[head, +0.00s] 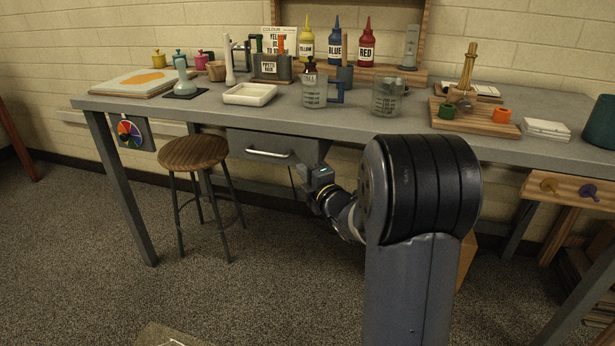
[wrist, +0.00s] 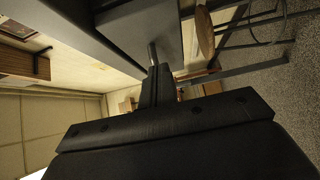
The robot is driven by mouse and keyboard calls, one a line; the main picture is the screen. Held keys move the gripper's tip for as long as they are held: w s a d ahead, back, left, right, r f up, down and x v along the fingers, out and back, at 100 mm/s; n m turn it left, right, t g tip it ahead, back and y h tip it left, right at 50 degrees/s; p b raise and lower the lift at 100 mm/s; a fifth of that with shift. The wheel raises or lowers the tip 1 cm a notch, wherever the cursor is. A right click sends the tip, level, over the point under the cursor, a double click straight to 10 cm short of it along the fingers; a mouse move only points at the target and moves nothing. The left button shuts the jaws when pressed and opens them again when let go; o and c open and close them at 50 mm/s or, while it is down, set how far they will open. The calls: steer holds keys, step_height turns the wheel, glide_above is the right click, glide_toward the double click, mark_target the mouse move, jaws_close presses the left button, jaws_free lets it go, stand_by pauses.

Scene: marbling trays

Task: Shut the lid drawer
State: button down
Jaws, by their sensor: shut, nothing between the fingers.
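The grey drawer (head: 245,143) with a pale bar handle (head: 268,153) hangs under the front of the grey table. Its front stands near the table edge; I cannot tell how far out it is. In the wrist view a grey panel that looks like the drawer (wrist: 135,22) is above the fingers, with a short bar below it. My gripper (head: 294,181) is shut and empty, just below and right of the handle in the head view. In the wrist view the fingers (wrist: 156,84) are together in front of the dark gripper body. Contact with the drawer is not clear.
A round wooden stool (head: 194,152) stands left of the drawer. The table (head: 420,124) carries a white tray (head: 249,94), a glass jar (head: 314,92), paint bottles (head: 335,45) and a wooden board (head: 474,118).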

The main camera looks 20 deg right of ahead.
steer(key=s+d+p, duration=0.1)
steer(key=s, duration=0.8)
steer(key=shift+d, duration=0.35)
